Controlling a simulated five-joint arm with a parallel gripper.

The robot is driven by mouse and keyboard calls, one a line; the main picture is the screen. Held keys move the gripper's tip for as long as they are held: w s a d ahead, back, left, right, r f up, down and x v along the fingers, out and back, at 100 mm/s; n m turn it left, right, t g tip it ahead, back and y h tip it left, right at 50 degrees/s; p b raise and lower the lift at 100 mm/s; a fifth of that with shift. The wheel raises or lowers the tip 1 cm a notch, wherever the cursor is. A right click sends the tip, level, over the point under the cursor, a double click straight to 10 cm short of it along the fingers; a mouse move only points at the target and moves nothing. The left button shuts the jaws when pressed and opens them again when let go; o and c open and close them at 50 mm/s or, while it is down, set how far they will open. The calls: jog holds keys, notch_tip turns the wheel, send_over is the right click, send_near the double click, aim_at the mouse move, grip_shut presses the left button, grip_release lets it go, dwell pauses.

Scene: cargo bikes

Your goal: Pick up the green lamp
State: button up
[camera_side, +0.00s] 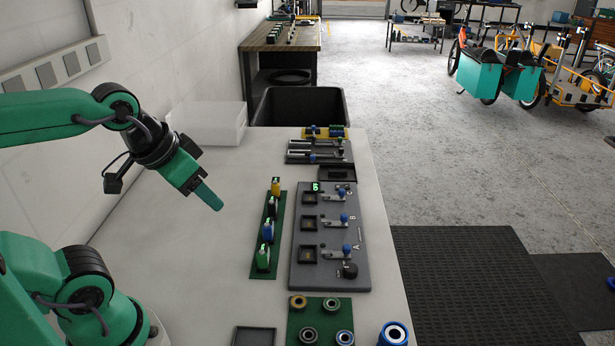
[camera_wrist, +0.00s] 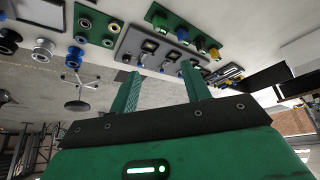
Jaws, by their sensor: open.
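The green lamp (camera_side: 264,255) stands upright at the near end of a narrow green strip (camera_side: 262,274) on the table. A blue lamp (camera_side: 268,232) and a yellow lamp (camera_side: 276,187) stand farther along the strip. My gripper (camera_side: 210,198) is above the table to the left of the strip, apart from the lamps. In the wrist view my gripper (camera_wrist: 160,70) has its two green fingers spread with nothing held between them. The green lamp (camera_wrist: 160,20) shows small near the top of that view, beyond the fingertips.
A grey panel (camera_side: 300,270) with blue-knobbed levers lies right of the strip. A green board (camera_side: 324,323) with several rings is at the near edge, beside a dark tray (camera_side: 254,337). A black bin (camera_side: 300,104) stands beyond the table. The table's left part is clear.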

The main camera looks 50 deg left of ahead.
jog(key=w, duration=0.1)
jog(key=n+g, duration=0.3)
jog(key=n, duration=0.1)
send_near(262, 249)
jog(key=f+n, duration=0.1)
jog(key=w+n+g, duration=0.1)
jog(key=n, duration=0.1)
jog(key=w+f+n+g, duration=0.1)
jog(key=shift+w+a+f+n, duration=0.15)
jog(key=shift+a+f+n, duration=0.1)
jog(key=shift+f+n, duration=0.05)
jog(key=shift+w+f+g, duration=0.15)
jog(key=shift+f+g, duration=0.15)
jog(key=shift+f, duration=0.2)
jog(key=shift+f, duration=1.3)
jog(key=shift+f, duration=0.1)
jog(key=shift+f, duration=2.5)
jog(key=shift+c, duration=0.5)
grip_shut()
